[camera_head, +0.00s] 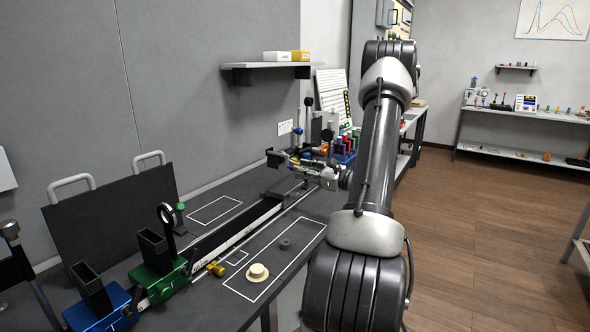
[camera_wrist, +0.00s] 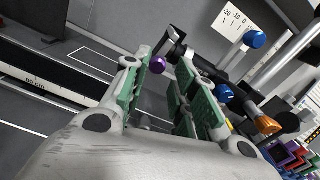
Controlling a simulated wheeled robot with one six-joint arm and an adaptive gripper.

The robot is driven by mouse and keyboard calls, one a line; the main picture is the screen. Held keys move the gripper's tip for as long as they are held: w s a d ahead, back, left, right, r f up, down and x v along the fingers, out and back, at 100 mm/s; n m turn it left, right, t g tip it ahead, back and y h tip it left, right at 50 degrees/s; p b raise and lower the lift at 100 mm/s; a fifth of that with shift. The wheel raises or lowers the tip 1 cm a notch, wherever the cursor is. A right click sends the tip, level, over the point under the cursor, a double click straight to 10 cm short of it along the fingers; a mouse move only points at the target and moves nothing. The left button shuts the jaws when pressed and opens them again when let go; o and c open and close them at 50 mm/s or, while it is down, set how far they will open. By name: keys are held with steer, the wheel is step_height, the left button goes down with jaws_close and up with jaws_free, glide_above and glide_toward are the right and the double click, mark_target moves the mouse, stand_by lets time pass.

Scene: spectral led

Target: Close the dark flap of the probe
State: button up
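My gripper (camera_head: 318,172) is at the far end of the bench rail in the head view. In the wrist view my gripper (camera_wrist: 158,90) is open, its two green-padded fingers apart. A purple ball knob (camera_wrist: 158,64) shows in the gap, close to the left finger; whether they touch is unclear. A dark narrow piece (camera_wrist: 173,45), apparently the probe's flap, stands tilted just beyond the knob. More dark probe parts are partly hidden behind the right finger. In the head view a small dark block (camera_head: 275,158) sits left of my gripper; the flap's hinge cannot be made out.
Right of the fingers in the wrist view are blue knobs (camera_wrist: 256,39) and an orange tip (camera_wrist: 267,124). In the head view, a rack of coloured vials (camera_head: 345,148) stands behind my gripper. Green (camera_head: 160,283) and blue (camera_head: 98,310) carriages stand at the rail's near end.

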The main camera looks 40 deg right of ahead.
steer(key=v, duration=0.7)
steer(key=shift+s, duration=0.2)
steer(key=shift+d, duration=0.1)
